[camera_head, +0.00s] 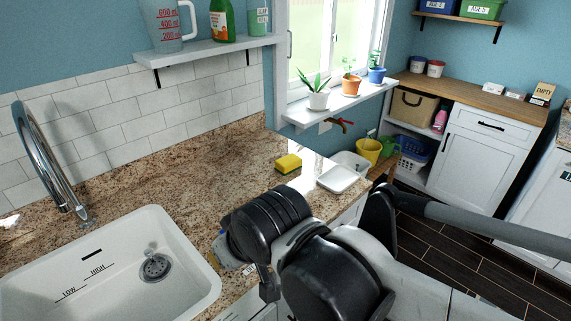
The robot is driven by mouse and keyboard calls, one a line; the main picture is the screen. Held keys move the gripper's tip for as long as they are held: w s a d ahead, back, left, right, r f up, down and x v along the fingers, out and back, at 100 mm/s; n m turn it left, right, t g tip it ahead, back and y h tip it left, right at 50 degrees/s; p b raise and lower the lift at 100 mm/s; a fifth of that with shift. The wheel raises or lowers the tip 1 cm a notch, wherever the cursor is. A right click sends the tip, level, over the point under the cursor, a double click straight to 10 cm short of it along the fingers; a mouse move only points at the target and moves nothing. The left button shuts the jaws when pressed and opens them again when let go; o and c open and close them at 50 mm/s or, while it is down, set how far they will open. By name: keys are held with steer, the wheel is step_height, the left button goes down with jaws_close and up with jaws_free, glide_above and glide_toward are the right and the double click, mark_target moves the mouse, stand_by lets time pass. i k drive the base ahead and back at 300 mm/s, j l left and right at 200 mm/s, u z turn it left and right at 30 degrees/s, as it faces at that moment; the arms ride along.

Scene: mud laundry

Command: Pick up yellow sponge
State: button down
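The yellow sponge (288,162) lies on the speckled granite counter (215,178), with a darker green edge along its bottom. It is left of the white dish (338,178) and apart from it. My arm's dark links fill the lower middle of the view, nearer to the camera than the sponge. Nothing is touching the sponge. My gripper's fingers cannot be made out clearly among the dark arm parts, so its opening cannot be told.
A white sink (120,260) with a chrome faucet (42,160) is at the left. Potted plants (318,98) stand on the window sill. A shelf (205,48) with a measuring jug (167,25) and bottles hangs above. A small partly hidden object (216,262) is beside my arm. Counter around the sponge is clear.

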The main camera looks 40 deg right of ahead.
mark_target(287, 165)
steer(key=i+l, duration=0.1)
steer(key=l, duration=0.5)
steer(key=i+l, duration=0.1)
steer(key=l, duration=0.5)
steer(key=i+l, duration=0.1)
steer(key=l, duration=0.5)
steer(key=i+l+u, duration=0.1)
steer(key=l, duration=0.5)
